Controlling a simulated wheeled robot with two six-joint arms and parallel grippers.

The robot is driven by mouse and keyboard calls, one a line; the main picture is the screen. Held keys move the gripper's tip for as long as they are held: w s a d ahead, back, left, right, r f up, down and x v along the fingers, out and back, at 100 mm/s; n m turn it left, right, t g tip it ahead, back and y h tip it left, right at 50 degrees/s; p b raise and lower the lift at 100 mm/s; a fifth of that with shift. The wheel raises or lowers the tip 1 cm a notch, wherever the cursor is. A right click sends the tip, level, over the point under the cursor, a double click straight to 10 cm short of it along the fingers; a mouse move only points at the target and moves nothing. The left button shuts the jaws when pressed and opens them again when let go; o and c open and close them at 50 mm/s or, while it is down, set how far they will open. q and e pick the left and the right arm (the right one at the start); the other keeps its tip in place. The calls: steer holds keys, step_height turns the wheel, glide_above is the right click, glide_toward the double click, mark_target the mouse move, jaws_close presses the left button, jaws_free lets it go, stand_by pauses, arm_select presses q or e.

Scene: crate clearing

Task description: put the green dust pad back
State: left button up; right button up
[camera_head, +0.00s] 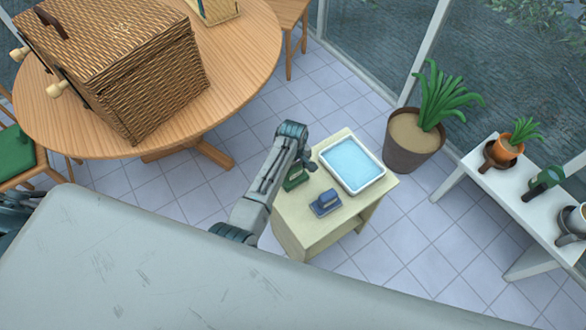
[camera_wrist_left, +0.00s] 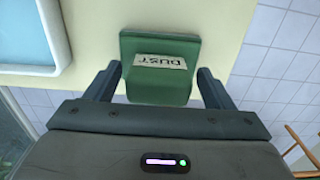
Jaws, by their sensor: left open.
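The green dust pad (camera_head: 294,181) is on the small cream table (camera_head: 296,222), near its left edge. In the left wrist view the pad (camera_wrist_left: 160,88) shows a pale label reading "DUST". My left gripper (camera_head: 304,170) is over the pad. In the left wrist view the two fingers of my left gripper (camera_wrist_left: 158,76) are apart, one on each side of the pad's near part. I cannot tell whether they touch it. My arm and gripper hide part of the pad in the head view. My right gripper is not in view.
A white tray with a light blue inside (camera_head: 352,164) and a blue pad (camera_head: 325,203) share the small table. A large potted plant (camera_head: 415,140) stands behind it. A wicker basket (camera_head: 130,75) sits on a round wooden table (camera_head: 240,60). A white bench (camera_head: 520,205) holds pots at right.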

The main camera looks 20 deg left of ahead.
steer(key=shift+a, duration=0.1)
arm_select(q)
steer(key=shift+f, duration=0.15)
steer(key=shift+f+b, duration=0.2)
steer(key=shift+b, duration=0.45)
steer(key=r, duration=0.3)
steer(key=r+b, duration=0.1)
steer(key=r, duration=0.1)
steer(key=shift+w+a+r, duration=0.1)
steer(key=shift+w+a, duration=0.2)
steer(key=shift+w, duration=0.05)
step_height(320, 180, up, 5)
steer(key=shift+f, duration=0.2)
steer(key=shift+r, duration=0.75)
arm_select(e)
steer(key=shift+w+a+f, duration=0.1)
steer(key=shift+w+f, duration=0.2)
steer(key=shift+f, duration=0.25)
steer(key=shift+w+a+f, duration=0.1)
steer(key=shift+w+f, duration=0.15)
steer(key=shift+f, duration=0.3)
arm_select(q)
steer(key=shift+a, duration=0.1)
